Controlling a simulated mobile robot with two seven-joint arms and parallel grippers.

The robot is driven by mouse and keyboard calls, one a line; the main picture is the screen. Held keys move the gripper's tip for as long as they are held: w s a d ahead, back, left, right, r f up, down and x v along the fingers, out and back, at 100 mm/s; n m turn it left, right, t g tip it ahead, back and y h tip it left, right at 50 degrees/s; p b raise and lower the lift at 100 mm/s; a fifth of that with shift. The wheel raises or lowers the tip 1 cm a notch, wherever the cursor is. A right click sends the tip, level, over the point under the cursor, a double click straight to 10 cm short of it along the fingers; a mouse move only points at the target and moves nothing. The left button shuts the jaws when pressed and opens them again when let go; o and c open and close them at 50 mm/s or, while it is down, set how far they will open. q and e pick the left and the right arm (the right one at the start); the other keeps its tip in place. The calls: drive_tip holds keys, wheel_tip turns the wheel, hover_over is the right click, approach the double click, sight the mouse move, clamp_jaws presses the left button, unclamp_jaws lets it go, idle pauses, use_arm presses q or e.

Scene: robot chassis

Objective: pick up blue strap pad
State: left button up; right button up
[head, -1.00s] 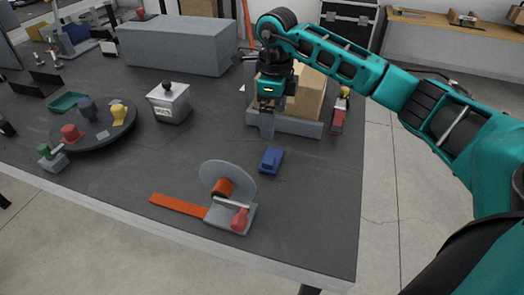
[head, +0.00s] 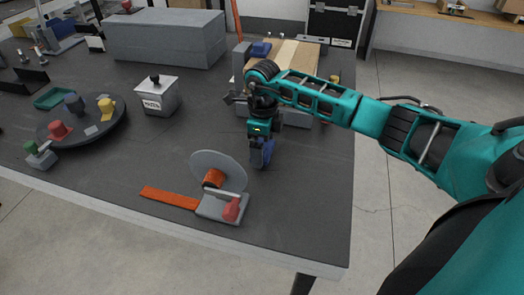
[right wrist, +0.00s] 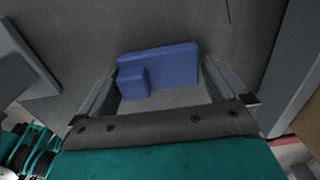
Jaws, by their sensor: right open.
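The blue strap pad (right wrist: 175,68), a flat block with a smaller raised block on one end, lies on the dark table between the fingers of my right gripper (right wrist: 160,75) in the right wrist view. The fingers are open, one on each side of the pad, with gaps beside it. In the head view my right gripper (head: 260,146) points down over the pad (head: 265,154), which is partly hidden by the fingers. My left gripper is not in view.

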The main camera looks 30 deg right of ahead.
drive_tip(key=shift+r, duration=0.1)
drive_tip(key=c, duration=0.7)
